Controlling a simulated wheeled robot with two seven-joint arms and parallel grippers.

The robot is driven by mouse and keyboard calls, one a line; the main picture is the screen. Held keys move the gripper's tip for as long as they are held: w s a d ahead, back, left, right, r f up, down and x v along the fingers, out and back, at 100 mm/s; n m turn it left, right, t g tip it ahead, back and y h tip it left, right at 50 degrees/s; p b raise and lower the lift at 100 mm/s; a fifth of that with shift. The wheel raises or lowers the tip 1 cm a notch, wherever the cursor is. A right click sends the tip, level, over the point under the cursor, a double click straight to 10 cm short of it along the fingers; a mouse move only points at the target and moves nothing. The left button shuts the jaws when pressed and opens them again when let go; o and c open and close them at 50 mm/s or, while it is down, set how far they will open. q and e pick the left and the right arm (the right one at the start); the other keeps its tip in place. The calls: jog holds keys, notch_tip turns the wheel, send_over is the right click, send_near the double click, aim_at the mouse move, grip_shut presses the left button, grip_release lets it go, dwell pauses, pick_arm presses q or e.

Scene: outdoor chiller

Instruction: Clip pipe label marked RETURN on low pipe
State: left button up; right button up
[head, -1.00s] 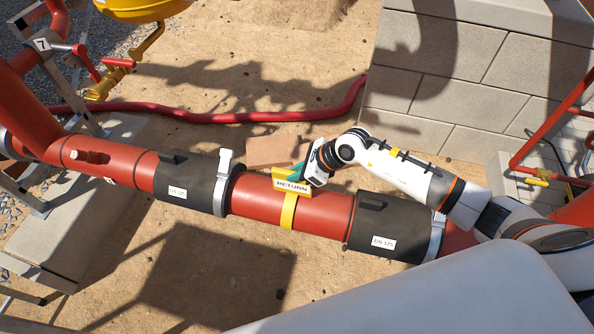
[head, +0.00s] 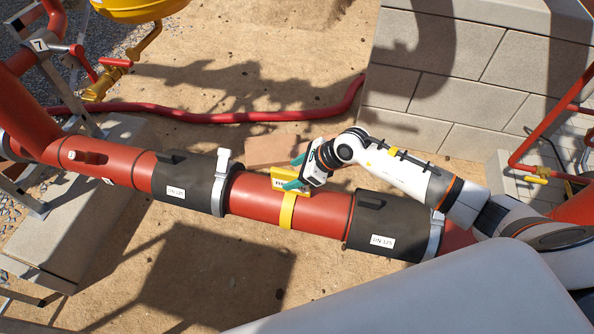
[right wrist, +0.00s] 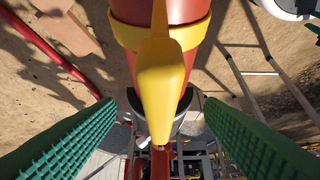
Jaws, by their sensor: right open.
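The yellow pipe label (head: 279,180) sits on the low red pipe (head: 325,220) in the head view. Its yellow band (head: 288,212) goes around the pipe between two black sleeves. The label's lettering is mostly hidden by a finger. My right gripper (head: 295,173) is open at the label's plate, with green fingers on either side. In the right wrist view, the yellow plate (right wrist: 162,75) lies between the two green fingers (right wrist: 158,108), with a visible gap on each side. The band (right wrist: 193,35) wraps the red pipe there. My left gripper is not in view.
Black sleeves marked DN 125 (head: 190,182) (head: 375,228) flank the label on the pipe. A red hose (head: 230,117) runs across the sandy ground behind. A block wall (head: 455,75) stands at the back right. A brick (head: 272,150) lies behind the label.

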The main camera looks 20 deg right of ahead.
jog(key=p+v, duration=0.4)
jog(key=v, duration=0.2)
jog(key=shift+r+p, duration=0.1)
jog(key=shift+p, duration=0.2)
jog(key=shift+s+d+r, duration=0.15)
jog(key=shift+s+r, duration=0.05)
jog(key=shift+r, duration=0.05)
